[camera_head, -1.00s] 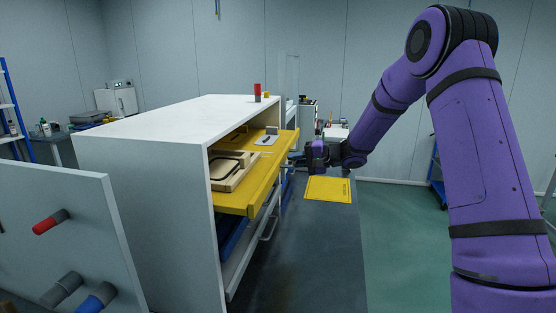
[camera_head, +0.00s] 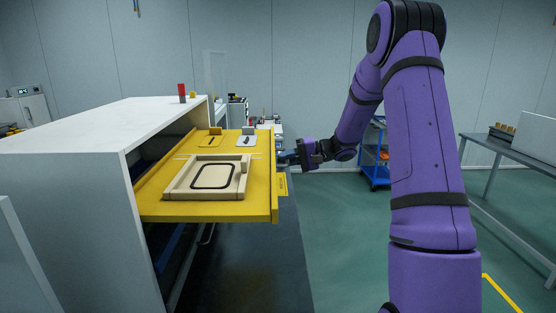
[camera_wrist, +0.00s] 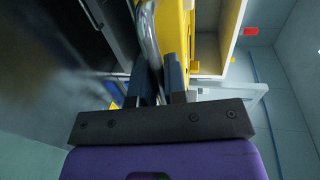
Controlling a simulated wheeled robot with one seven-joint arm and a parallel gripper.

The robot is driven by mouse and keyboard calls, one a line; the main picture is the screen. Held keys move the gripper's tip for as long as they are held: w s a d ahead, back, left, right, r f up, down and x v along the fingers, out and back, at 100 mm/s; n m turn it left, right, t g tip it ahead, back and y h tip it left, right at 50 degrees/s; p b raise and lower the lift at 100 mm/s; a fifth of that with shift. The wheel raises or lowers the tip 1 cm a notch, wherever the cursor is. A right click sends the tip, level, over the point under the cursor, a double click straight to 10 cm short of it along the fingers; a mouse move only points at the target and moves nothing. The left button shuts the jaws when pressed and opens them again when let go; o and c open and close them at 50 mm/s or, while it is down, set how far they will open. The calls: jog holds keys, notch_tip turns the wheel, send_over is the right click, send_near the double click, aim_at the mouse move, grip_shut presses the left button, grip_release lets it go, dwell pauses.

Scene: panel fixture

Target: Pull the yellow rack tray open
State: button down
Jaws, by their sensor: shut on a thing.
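The yellow rack tray (camera_head: 206,212) is slid well out of the white cabinet (camera_head: 82,170). It carries a pale frame-like case (camera_head: 180,188) with a black outline, and small grey pieces (camera_head: 248,131) toward its far end. My gripper (camera_head: 290,157) is at the tray's outer front edge. In the wrist view, my gripper's dark fingers (camera_wrist: 161,82) are shut on the curved metal handle (camera_wrist: 148,35), beside the yellow tray front (camera_wrist: 172,25). The exact contact is partly hidden by the fingers.
A red cylinder (camera_head: 182,92) stands on the cabinet top. A blue cart (camera_head: 374,155) is behind my arm, and a grey bench (camera_head: 500,150) stands at the right. Green floor (camera_head: 345,230) lies open between the tray and my arm.

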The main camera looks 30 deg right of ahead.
jog(key=shift+d, duration=0.1)
jog(key=c, duration=1.2)
grip_release()
jog(key=v, duration=1)
jog(key=shift+s+d, duration=0.2)
jog(key=shift+d, duration=0.1)
